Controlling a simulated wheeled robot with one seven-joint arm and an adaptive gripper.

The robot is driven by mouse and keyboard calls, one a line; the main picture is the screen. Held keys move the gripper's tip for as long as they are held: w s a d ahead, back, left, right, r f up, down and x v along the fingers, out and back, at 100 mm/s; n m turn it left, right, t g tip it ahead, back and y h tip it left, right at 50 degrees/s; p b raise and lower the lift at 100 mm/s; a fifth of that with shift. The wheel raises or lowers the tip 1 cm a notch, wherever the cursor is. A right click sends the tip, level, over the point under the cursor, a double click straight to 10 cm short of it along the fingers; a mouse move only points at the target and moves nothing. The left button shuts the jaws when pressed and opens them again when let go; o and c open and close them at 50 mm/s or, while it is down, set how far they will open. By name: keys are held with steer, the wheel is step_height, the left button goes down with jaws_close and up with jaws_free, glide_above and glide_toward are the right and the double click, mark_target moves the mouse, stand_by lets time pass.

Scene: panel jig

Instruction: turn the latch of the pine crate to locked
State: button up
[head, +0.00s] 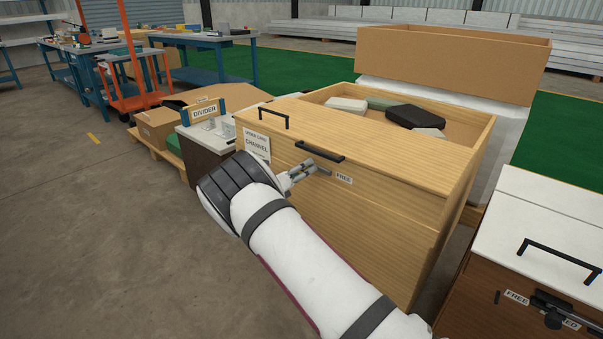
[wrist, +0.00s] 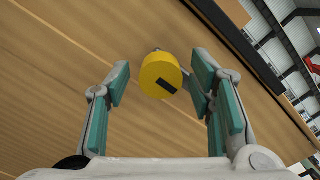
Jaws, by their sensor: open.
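The pine crate (head: 360,215) is a light wooden box with an open top. In the wrist view its front face (wrist: 60,110) fills most of the background. A round yellow knob (wrist: 160,75) with a black mark, apparently the latch, stands out from this face. My gripper (head: 306,171) is at the crate's front, left of a FREE label (head: 343,178). In the wrist view my open gripper (wrist: 162,70) has its teal-padded fingers on either side of the knob. A gap shows on the left; contact on the right is unclear. In the head view my gripper hides the knob.
A black bar handle (head: 320,152) is close above my gripper. Packed items, including a black case (head: 414,117), lie in the crate. A white-topped brown crate (head: 540,235) stands at right, a DIVIDER sign (head: 204,111) at left. Bare floor (head: 90,230) lies at left.

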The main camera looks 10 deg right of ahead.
steer(key=shift+c, duration=0.5)
jaws_close()
